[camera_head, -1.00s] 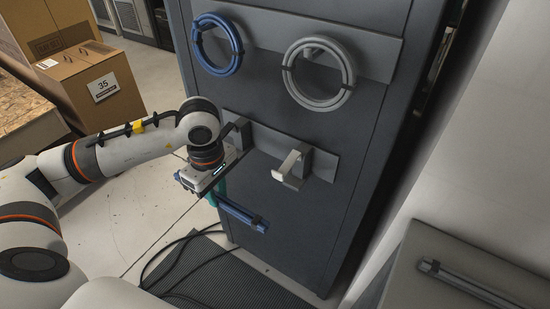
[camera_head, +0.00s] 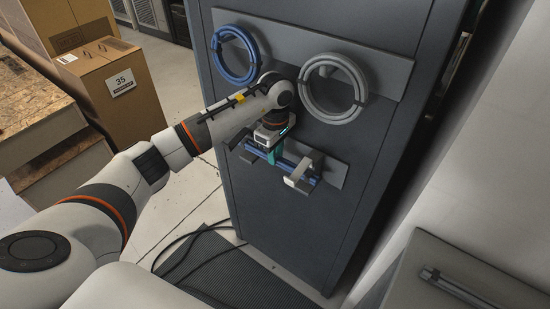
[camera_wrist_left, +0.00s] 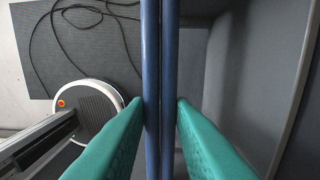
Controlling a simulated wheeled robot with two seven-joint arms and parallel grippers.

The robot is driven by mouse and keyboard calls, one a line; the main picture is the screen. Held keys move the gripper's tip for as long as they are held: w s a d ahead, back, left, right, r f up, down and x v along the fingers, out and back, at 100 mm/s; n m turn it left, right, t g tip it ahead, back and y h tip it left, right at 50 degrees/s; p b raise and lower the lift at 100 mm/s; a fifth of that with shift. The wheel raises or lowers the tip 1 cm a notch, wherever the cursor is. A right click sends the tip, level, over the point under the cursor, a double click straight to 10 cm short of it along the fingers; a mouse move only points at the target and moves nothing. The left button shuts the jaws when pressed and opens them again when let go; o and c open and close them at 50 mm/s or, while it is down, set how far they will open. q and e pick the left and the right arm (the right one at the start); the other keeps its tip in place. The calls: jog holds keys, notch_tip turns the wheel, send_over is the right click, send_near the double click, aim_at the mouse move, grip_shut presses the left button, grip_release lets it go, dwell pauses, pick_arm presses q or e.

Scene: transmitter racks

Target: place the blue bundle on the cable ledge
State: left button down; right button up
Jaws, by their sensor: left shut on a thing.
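The blue bundle (camera_head: 286,161) is a straight, roughly level run of blue cable at the cable ledge. It also shows as upright blue strands in the left wrist view (camera_wrist_left: 151,60). My left gripper (camera_head: 274,157) is shut on it, its teal fingers on both sides of the strands (camera_wrist_left: 158,112). The cable ledge is a grey plate (camera_head: 334,172) with protruding brackets on the dark rack; the right bracket (camera_head: 300,170) has a pale front. The bundle's right end is by this bracket; I cannot tell whether it rests on it. My arm partly hides the left bracket.
A blue cable coil (camera_head: 222,63) and a grey coil (camera_head: 309,99) hang above the ledge. Cardboard boxes (camera_head: 120,95) stand at the left. A ribbed mat (camera_head: 235,275) with black cables lies on the floor. A grey box (camera_head: 450,275) is at the lower right.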

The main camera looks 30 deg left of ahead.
pick_arm(q)
notch_tip(320, 180, down, 3)
jog(key=shift+s+r+p, duration=0.1)
jog(key=shift+r+p, duration=0.1)
jog(key=shift+p, duration=0.15)
jog(key=shift+f+b, duration=0.3)
jog(key=c, duration=1.3)
grip_release()
jog(key=shift+o, duration=0.2)
jog(key=shift+r+p, duration=0.25)
jog(key=shift+p, duration=0.05)
jog(key=shift+r, duration=0.3)
notch_tip(320, 180, up, 11)
jog(key=b, duration=0.2)
jog(key=shift+r+b, duration=0.15)
jog(key=shift+b, duration=0.2)
